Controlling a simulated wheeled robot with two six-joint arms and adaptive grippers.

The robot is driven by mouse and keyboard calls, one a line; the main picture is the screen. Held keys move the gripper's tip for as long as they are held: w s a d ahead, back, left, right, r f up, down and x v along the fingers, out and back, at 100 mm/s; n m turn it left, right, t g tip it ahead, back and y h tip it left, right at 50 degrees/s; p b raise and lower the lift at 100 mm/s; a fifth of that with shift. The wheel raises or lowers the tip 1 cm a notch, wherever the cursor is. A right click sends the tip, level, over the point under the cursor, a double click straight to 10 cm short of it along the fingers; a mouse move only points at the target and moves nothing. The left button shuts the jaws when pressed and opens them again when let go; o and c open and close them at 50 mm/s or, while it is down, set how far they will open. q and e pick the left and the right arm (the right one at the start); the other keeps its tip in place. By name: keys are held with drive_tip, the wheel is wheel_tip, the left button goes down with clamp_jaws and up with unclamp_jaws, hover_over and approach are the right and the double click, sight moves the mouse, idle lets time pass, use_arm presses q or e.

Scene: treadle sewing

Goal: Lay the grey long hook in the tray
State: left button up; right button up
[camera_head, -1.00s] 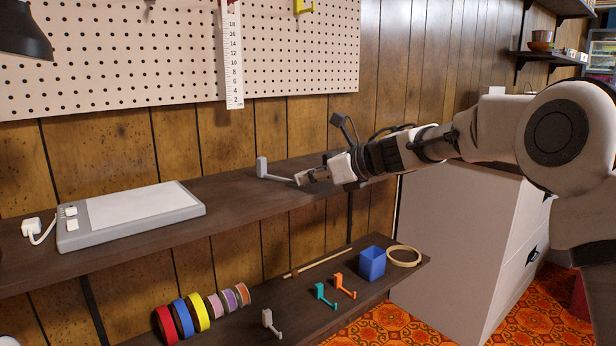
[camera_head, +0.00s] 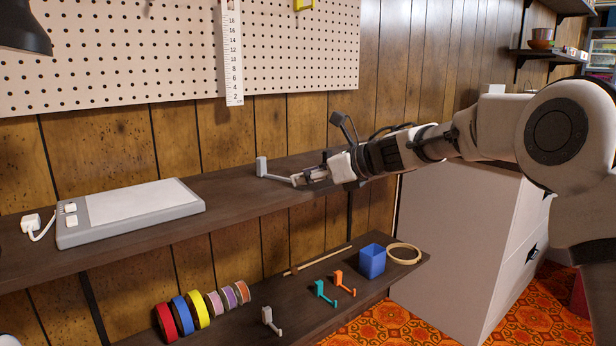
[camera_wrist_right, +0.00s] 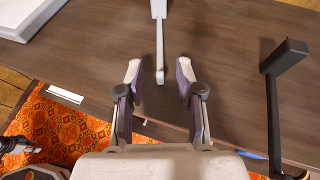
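The grey long hook (camera_head: 262,167) stands on the upper wooden shelf, its upright block to the left and its thin arm reaching right. My right gripper (camera_head: 298,180) is at the free end of that arm. In the right wrist view the gripper (camera_wrist_right: 159,75) is open, with one finger on each side of the hook's arm (camera_wrist_right: 160,45) and a gap to both. The hook's upright part is at the top of that view. I see no tray that I can make out. My left gripper is not in view.
A grey flat pad (camera_head: 140,212) with a white plug (camera_head: 31,224) lies left on the upper shelf. The lower shelf holds tape rolls (camera_head: 198,309), a shorter grey hook (camera_head: 268,318), teal (camera_head: 322,290) and orange (camera_head: 340,281) hooks, a blue cup (camera_head: 372,261) and a hoop (camera_head: 404,254).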

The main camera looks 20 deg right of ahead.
drive_tip(key=v, duration=1.2)
drive_tip(key=shift+f, duration=0.15)
